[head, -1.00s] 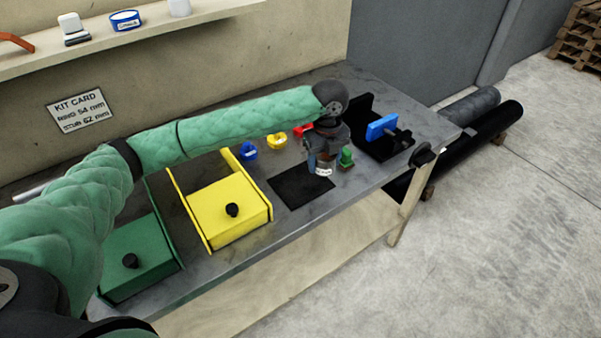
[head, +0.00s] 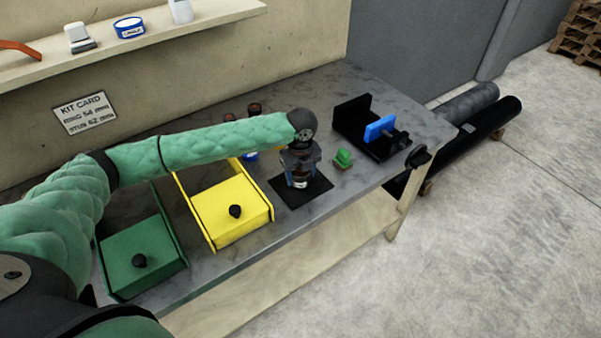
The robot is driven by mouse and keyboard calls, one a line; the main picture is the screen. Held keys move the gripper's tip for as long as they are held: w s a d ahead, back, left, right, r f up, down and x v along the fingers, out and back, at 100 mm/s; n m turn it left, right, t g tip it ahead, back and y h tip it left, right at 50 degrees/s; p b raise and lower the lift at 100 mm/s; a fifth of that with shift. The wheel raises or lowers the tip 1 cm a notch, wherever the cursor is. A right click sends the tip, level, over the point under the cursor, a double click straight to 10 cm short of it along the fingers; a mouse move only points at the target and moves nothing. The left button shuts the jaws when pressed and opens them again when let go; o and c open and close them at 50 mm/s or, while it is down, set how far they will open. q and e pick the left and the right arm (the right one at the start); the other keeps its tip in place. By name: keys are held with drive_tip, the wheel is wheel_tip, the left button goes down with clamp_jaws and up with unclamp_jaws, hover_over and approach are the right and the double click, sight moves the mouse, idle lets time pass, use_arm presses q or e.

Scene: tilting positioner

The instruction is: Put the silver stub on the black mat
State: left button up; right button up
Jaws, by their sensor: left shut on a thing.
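The black mat (head: 290,201) lies on the grey bench, to the right of the yellow box. My left gripper (head: 300,182) points down over the mat. It is shut on the silver stub (head: 300,184), which shows as a small pale piece between the fingers. I cannot tell whether the stub touches the mat or hangs just above it. My right gripper is not in view.
A green piece (head: 343,158) stands right of the mat. A black fixture with a blue jaw (head: 380,128) is farther right. The yellow box (head: 232,212) and green box (head: 143,262) stand to the left. Partly hidden pieces sit behind my arm.

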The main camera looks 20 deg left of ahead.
use_arm(q)
drive_tip(key=shift+f, duration=0.2)
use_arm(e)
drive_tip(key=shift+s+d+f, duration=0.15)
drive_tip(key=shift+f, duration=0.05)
use_arm(q)
drive_tip(key=shift+f, duration=0.1)
drive_tip(key=o, duration=1.4)
drive_tip(key=shift+o, duration=0.9)
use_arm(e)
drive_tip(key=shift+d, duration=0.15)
use_arm(q)
drive_tip(key=shift+r, duration=0.4)
wheel_tip(320, 180, up, 10)
drive_tip(key=b, duration=0.4)
drive_tip(key=shift+f, duration=0.15)
drive_tip(key=shift+r+b, duration=0.3)
drive_tip(key=shift+r, duration=0.55)
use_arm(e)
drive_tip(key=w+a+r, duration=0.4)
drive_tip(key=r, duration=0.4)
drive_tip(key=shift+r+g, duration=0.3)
